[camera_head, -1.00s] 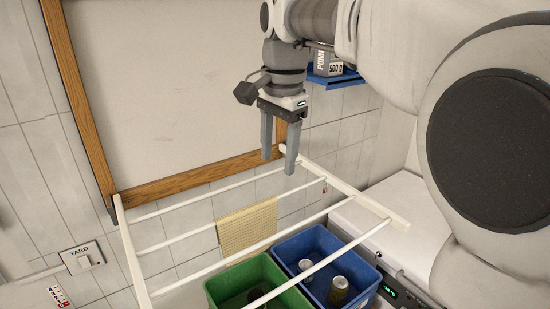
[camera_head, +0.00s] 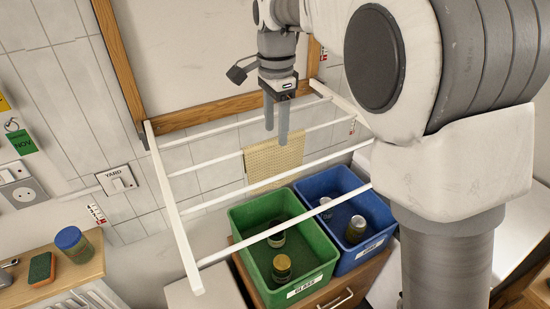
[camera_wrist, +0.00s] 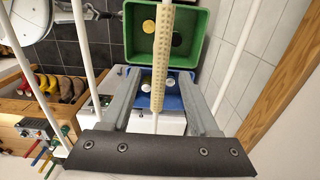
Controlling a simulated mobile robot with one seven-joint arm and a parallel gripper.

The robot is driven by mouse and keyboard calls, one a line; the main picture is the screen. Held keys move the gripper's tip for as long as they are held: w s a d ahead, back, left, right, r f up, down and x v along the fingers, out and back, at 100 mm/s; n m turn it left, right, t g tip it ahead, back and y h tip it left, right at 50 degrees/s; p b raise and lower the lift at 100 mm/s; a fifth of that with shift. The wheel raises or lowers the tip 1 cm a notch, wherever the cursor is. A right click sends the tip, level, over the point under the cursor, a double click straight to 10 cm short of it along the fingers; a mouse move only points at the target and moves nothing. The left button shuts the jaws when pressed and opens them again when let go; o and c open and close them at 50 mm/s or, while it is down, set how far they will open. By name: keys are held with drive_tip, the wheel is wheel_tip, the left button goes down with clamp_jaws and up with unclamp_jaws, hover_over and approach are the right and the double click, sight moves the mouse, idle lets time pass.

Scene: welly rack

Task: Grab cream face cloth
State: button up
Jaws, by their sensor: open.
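The cream face cloth (camera_head: 272,160) hangs over a white bar of the drying rack (camera_head: 220,200), with a waffle texture and its front face showing. In the wrist view the cloth (camera_wrist: 162,62) appears edge-on as a narrow strip along its bar. My gripper (camera_head: 277,138) points down at the cloth from above, with its fingers apart. In the wrist view the open fingers (camera_wrist: 160,110) lie on either side of the cloth's near end in the picture. I cannot tell how far above the cloth the fingertips are.
Below the rack stand a green crate (camera_head: 240,240) and a blue crate (camera_head: 372,195), both holding jars or tins. Other white rack bars run on either side of the cloth. A wooden-framed board (camera_head: 200,115) is on the wall behind. A counter with a jar (camera_head: 74,244) is at left.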

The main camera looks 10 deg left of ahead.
sight(275, 152)
drive_tip(key=shift+s+a+f+p, duration=0.1)
drive_tip(key=shift+f+p, duration=0.35)
drive_tip(key=shift+f, duration=3.15)
clamp_jaws()
